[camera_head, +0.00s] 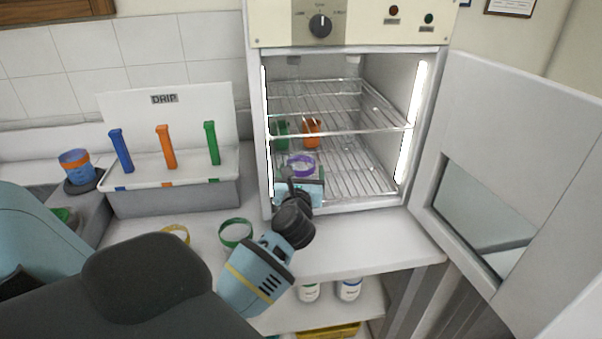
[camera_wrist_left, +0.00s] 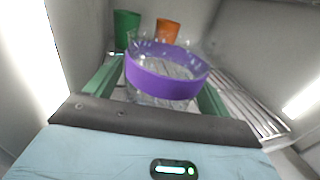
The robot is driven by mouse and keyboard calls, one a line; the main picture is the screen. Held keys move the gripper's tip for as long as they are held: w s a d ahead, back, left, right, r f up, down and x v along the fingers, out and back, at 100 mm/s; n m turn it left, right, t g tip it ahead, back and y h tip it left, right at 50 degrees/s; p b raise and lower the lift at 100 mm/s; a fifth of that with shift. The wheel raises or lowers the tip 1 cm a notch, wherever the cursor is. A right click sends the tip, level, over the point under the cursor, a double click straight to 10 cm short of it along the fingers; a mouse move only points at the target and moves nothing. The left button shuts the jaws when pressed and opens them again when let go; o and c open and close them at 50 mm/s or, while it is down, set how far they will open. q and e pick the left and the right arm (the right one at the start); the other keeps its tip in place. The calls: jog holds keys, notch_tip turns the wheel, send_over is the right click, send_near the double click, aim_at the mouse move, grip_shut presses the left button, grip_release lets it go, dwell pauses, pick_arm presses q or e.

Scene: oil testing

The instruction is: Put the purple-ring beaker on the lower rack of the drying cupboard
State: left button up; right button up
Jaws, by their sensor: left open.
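The purple-ring beaker (camera_head: 301,164) is clear glass with a broad purple band. It stands inside the drying cupboard (camera_head: 257,130), at the front left of the lower rack (camera_head: 365,180). The left wrist view also shows the beaker (camera_wrist_left: 166,84), upright as far as I can tell. My left gripper (camera_head: 301,181) reaches into the cupboard from the front. In the left wrist view its green fingers (camera_wrist_left: 160,85) are open, one on each side of the beaker. The beaker's base is partly hidden by the gripper body. My right gripper is not in view.
A green beaker (camera_wrist_left: 126,28) and an orange one (camera_wrist_left: 167,31) stand behind the purple-ring beaker. The upper rack (camera_head: 340,105) is just above my gripper. The cupboard door (camera_head: 500,130) hangs open on the right. Green-ring (camera_head: 236,234) and yellow-ring (camera_head: 176,232) beakers stand on the bench.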

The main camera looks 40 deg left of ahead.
pick_arm(q)
jog(key=shift+r, duration=0.1)
jog(key=shift+s+d+r, duration=0.1)
jog(key=v, duration=1.1)
jog(key=shift+s+d, duration=0.2)
jog(key=shift+s, duration=0.15)
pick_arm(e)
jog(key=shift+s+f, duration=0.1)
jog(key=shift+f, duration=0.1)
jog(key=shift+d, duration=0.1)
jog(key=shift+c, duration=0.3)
